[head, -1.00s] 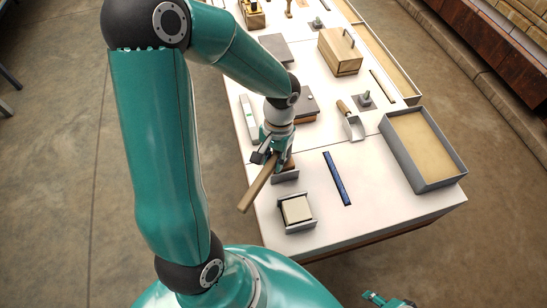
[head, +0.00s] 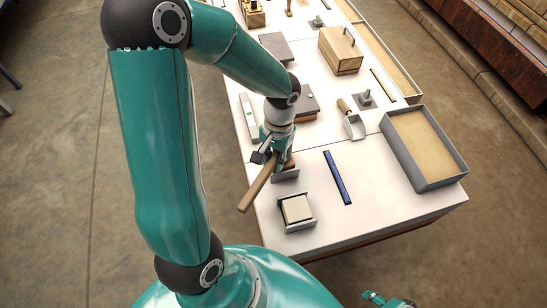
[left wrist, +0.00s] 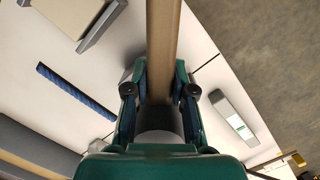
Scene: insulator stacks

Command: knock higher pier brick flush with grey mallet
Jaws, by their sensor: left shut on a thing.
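My left gripper (head: 270,157) is shut on the wooden handle (head: 256,188) of the mallet, which slants down and left past the table edge. In the left wrist view the handle (left wrist: 163,45) runs up between the fingers. A grey rounded piece (left wrist: 158,118) shows there between the fingers; I cannot tell whether it is the mallet's head. A grey holder (head: 287,175) with a brown brick, mostly hidden, is right under the gripper. A second grey holder (head: 300,226) with a cream block (head: 296,209) stands nearer. I cannot tell which brick is higher. Part of my right gripper (head: 376,299) shows at the bottom edge.
A blue strip (head: 337,178) lies right of the holders. A grey tray (head: 456,176) of sand stands at the right edge. A trowel (head: 353,122), a wooden box (head: 341,52) and a pale level (head: 249,118) lie farther back. The near right tabletop is clear.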

